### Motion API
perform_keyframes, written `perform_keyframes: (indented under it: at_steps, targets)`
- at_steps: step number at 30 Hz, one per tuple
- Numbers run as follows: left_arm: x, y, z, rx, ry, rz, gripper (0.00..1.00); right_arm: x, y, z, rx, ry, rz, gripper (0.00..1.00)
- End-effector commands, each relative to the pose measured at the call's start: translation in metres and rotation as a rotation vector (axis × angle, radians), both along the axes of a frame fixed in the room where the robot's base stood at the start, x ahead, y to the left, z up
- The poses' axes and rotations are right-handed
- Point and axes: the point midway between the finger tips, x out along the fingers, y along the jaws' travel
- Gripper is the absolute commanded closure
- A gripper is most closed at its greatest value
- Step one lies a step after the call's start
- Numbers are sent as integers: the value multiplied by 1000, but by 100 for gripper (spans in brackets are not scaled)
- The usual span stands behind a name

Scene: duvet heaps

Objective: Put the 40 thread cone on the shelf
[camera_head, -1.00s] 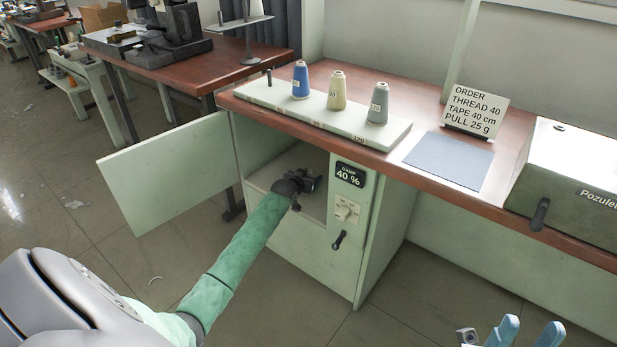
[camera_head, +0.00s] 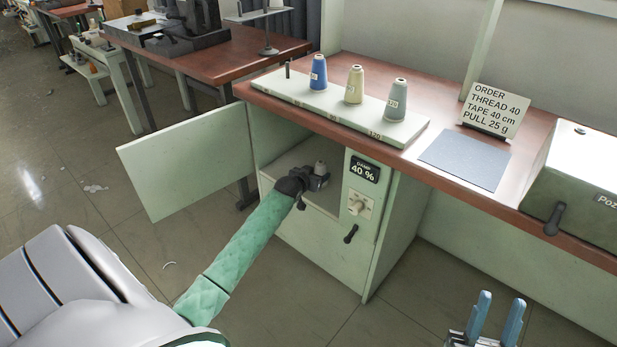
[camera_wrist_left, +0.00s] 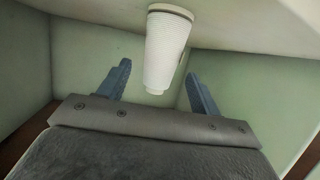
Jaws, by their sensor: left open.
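A pale thread cone (camera_head: 320,168) stands inside the open cabinet (camera_head: 335,240), mostly hidden behind my left gripper (camera_head: 316,181). In the left wrist view the white ribbed cone (camera_wrist_left: 166,50) appears wide end up, against a pale surface, between and beyond the two open fingers (camera_wrist_left: 157,70). I see no number on it. On the white board (camera_head: 405,132) on the bench stand a blue cone (camera_head: 318,74), a cream cone (camera_head: 354,86) and a grey cone (camera_head: 396,101); their labels are too small to read surely. My right gripper (camera_head: 501,298) is open and empty at the lower right.
The cabinet door (camera_head: 185,165) stands open to the left. A bare peg (camera_head: 289,70) rises at the board's left end. An order sign (camera_head: 494,111) reads thread 40. A grey mat (camera_head: 465,161) and green machine (camera_head: 580,180) lie right. A damp display (camera_head: 365,169) reads 40 %.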

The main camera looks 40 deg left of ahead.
Motion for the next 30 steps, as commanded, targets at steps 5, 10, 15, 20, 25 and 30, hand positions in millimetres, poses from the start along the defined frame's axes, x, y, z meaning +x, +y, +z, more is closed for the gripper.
perform_keyframes:
  at_steps: [5,10,15,20,25,30]
  targets:
    - [-20,-3,7,1,1,0,36,17,6,-30,-31,119,6,64]
    - [-37,-5,14,0,1,-1,36,29,10,-58,-55,219,11,64]
    - [-48,-6,18,0,1,0,36,36,13,-77,-72,285,14,64]
    - [-52,-6,19,0,0,0,36,38,14,-84,-77,310,16,64]
    - [-53,-6,19,0,0,0,36,38,14,-85,-79,313,16,64]
    - [-52,-6,19,0,0,0,36,38,14,-85,-78,313,16,64]
